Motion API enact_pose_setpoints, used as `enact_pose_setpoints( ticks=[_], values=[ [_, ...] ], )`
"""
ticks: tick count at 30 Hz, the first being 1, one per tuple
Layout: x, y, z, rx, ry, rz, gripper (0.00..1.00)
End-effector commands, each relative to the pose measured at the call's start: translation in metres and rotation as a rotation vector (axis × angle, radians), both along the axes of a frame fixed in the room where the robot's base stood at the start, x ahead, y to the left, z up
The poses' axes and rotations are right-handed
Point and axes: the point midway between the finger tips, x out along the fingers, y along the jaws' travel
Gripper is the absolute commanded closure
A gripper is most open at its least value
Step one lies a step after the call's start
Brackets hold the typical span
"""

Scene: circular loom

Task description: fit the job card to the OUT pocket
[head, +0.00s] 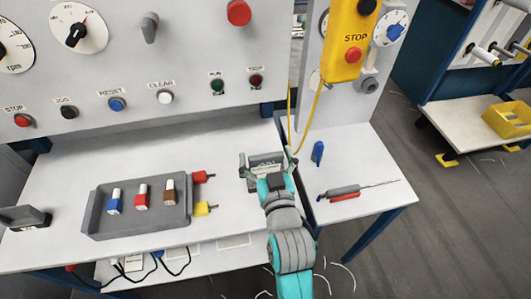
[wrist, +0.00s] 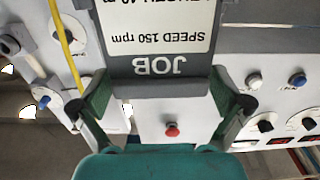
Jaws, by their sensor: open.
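The job card (wrist: 120,67) is a dark grey plate with a white label. Its text, JOB and SPEED 150 rpm, reads upside down in the wrist view. A lighter grey bar (wrist: 160,84) runs along the JOB end of the card. My gripper (wrist: 168,92) is open, with a finger on each side of this bar; I cannot tell whether either touches it. In the head view my gripper (head: 263,170) is at the right part of the white bench, with a grey labelled piece at its jaws. I cannot make out an OUT marking on any pocket.
A grey tray (head: 100,223) with several coloured blocks stands left of my arm, beside red (head: 203,176) and yellow (head: 205,209) pieces. A dark holder (head: 25,217) stands far left. A screwdriver (head: 342,191) lies right. A yellow cable (head: 308,125) hangs close behind my gripper.

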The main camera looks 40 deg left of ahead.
Motion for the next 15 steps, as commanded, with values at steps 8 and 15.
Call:
enact_pose_setpoints(
  ticks=[8,15],
  values=[
    [-0.022,-0.026,-0.001,0.000,0.001,0.000,0.00],
    [-0.050,-0.060,-0.002,-0.002,0.001,-0.001,0.00]
  ],
)
